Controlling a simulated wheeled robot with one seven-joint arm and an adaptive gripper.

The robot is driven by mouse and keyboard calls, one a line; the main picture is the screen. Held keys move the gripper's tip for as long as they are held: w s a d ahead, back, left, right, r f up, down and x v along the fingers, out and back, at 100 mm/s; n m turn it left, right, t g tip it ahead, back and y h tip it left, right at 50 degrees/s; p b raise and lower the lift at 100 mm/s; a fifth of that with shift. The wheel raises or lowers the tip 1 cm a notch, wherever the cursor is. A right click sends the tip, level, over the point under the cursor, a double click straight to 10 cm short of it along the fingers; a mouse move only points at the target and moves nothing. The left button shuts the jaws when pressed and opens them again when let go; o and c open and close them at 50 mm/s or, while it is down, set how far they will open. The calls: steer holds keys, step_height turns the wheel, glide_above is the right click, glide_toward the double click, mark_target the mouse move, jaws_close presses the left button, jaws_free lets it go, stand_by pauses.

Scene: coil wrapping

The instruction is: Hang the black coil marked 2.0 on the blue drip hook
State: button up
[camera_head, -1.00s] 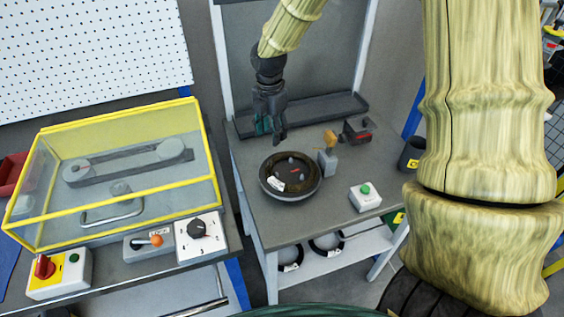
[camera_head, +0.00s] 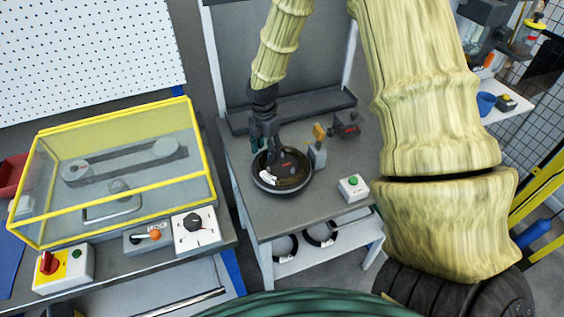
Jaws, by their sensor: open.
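A dark ring-shaped coil (camera_head: 297,183) with a white tag lies on a round grey-rimmed base on the table; I cannot read its marking. My gripper (camera_head: 270,160) points down over the ring's upper left part, open; its fingertips overlap the dark ring and I cannot tell whether they touch it. Two more black coils with white labels lie on the lower shelf, a left one (camera_head: 286,249) and a right one (camera_head: 321,235); their labels are too small to read. I cannot make out a blue drip hook.
A grey post with an orange top (camera_head: 317,152) stands close right of the ring. A green-button box (camera_head: 353,188) is at the table's front right. A yellow-framed clear guard (camera_head: 120,175) stands on the left bench. A blue cup (camera_head: 486,103) is at the far right.

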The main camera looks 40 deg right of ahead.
steer(key=shift+s+f, duration=0.25)
steer(key=shift+f, duration=0.2)
steer(key=shift+w+f, duration=0.1)
steer(key=shift+w, duration=0.05)
jaws_close()
steer(key=shift+r+b, duration=0.4)
steer(key=shift+r, duration=0.45)
steer(key=shift+r+b, duration=0.4)
steer(key=shift+r, duration=0.5)
steer(key=s+a+b, duration=0.1)
steer(key=s+b, duration=0.1)
steer(key=s, duration=0.6)
steer(key=s+a+r+b, duration=0.1)
steer(key=s+a+b, duration=0.1)
steer(key=s, duration=0.5)
steer(key=shift+s+r, duration=0.3)
steer(key=shift+s, duration=0.1)
